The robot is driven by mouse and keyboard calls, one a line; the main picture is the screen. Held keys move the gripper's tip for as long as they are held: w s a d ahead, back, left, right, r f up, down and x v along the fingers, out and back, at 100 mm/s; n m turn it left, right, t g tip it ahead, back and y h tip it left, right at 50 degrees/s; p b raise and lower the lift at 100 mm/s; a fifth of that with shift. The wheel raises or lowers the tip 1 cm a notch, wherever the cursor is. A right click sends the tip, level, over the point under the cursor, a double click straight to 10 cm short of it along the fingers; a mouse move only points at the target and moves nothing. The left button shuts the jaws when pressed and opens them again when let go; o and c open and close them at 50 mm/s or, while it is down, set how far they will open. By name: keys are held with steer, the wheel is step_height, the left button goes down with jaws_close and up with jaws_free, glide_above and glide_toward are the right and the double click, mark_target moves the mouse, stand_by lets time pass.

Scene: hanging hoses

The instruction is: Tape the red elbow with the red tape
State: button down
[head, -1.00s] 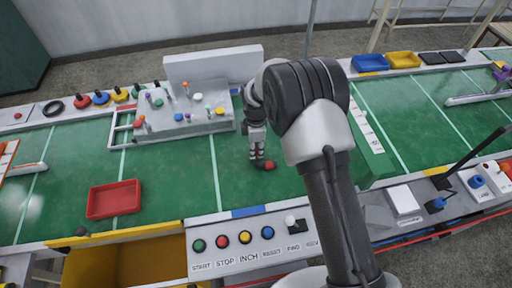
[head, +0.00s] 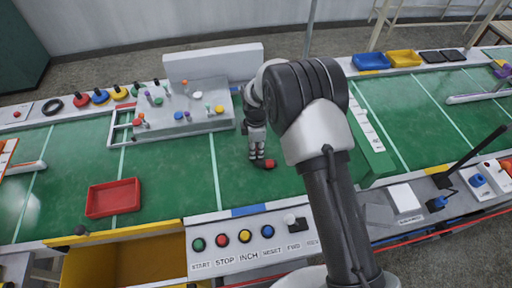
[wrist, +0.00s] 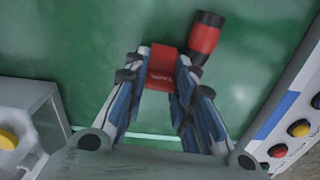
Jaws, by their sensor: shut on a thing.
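A red elbow (wrist: 201,40) with a black end lies low over the green belt. Its near part, with a small white label, sits between the fingertips of my gripper (wrist: 162,78) in the wrist view. The fingers are shut on it, and the black-ended leg sticks out to the upper right. In the head view my gripper (head: 257,155) points down, with the red elbow (head: 270,164) showing at its tips. A red ring (head: 81,102), perhaps the red tape, is in the row at the back left.
Blue and yellow rings stand beside the red one. A grey fixture block (head: 185,115) with coloured pegs is left of my gripper. A red tray (head: 114,198) lies front left. A button panel (head: 240,240) runs along the front edge.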

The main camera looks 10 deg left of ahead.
steer(key=shift+s+d+f+b, duration=0.1)
steer(key=shift+s+f+b, duration=0.15)
steer(key=shift+f, duration=0.25)
steer(key=shift+s+d+f+b, duration=0.1)
steer(key=shift+f+b, duration=0.2)
steer(key=shift+f, duration=0.15)
stand_by(0.5)
steer(key=c, duration=1.5)
jaws_free()
steer(key=shift+o, duration=1.1)
steer(key=shift+w+f, duration=0.15)
steer(key=r, duration=1.2)
steer(key=shift+w+a+r, duration=0.2)
steer(key=shift+r, duration=0.15)
steer(key=shift+c, duration=0.2)
